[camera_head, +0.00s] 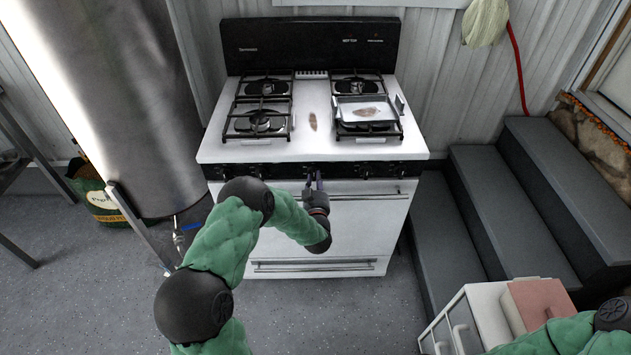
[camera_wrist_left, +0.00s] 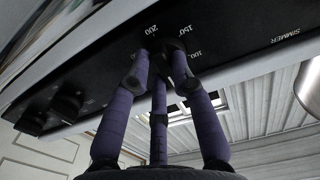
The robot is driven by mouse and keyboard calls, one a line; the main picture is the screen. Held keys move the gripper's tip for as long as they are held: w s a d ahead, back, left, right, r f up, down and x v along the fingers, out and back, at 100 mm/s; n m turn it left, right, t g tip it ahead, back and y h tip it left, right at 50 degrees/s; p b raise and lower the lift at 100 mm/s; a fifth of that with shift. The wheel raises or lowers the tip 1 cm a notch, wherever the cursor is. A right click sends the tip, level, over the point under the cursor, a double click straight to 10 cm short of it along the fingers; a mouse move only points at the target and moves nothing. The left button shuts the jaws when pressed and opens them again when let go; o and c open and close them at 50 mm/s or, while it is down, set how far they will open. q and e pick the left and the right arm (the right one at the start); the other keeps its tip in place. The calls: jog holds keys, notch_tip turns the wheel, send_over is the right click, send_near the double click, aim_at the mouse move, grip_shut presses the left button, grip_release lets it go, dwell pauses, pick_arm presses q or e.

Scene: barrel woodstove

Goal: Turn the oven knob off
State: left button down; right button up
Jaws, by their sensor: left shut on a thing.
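The white stove (camera_head: 270,150) stands against the wall with a black front panel of knobs. My left gripper (camera_head: 314,182) is at the middle of that panel. In the left wrist view its purple fingers (camera_wrist_left: 166,58) are closed around the dark oven knob (camera_wrist_left: 163,44), which they mostly hide. The numbers 200, 150 and 100 show on the panel around it. The knob's pointer is hidden, so I cannot tell its setting. My right arm shows at the lower right, but its gripper is out of view.
Other black knobs (camera_wrist_left: 68,98) sit along the same panel. The oven door handle (camera_head: 365,196) runs below it. A metal pan (camera_head: 366,112) rests on the right burners. Dark steps (camera_head: 478,215) stand right of the stove, and a metal barrel (camera_head: 115,100) stands left.

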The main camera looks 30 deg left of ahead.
pick_arm(q)
jog(key=shift+f, duration=0.1)
jog(key=c, duration=1.1)
grip_release()
jog(key=shift+o, duration=0.2)
jog(key=v, duration=1.2)
